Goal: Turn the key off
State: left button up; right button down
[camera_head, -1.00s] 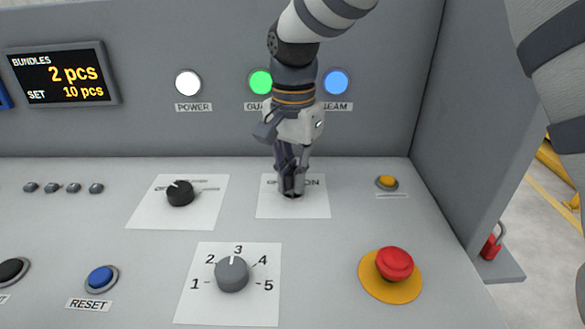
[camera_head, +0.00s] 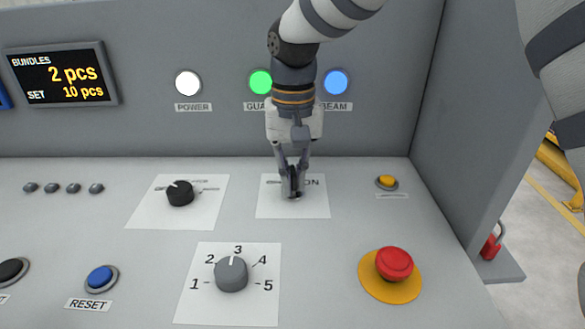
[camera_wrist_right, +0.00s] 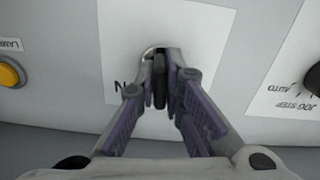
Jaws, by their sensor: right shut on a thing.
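The key (camera_wrist_right: 159,80) is a dark, thin piece standing in a round lock on a white label plate (camera_head: 312,207). The plate's word "ON" shows to the right of my gripper in the head view; the rest of the lettering is partly covered. My right gripper (camera_head: 291,186) reaches down from above and its fingers are closed around the key. In the right wrist view the two fingertips (camera_wrist_right: 161,78) press on the key from both sides. Most of the key is hidden behind the fingers in the head view. My left gripper is not in view.
A black selector knob (camera_head: 180,193) is left of the key plate. A grey numbered knob (camera_head: 231,273) is in front. A red emergency button (camera_head: 394,264) and a yellow button (camera_head: 386,182) are to the right. The panel's back wall rises close behind my gripper.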

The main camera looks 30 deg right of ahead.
aim_at(293, 170)
jog(key=n, duration=0.3)
jog(key=shift+n, duration=0.3)
jog(key=n, duration=0.3)
jog(key=c, duration=1.5)
grip_release()
jog(key=shift+r, duration=3.55)
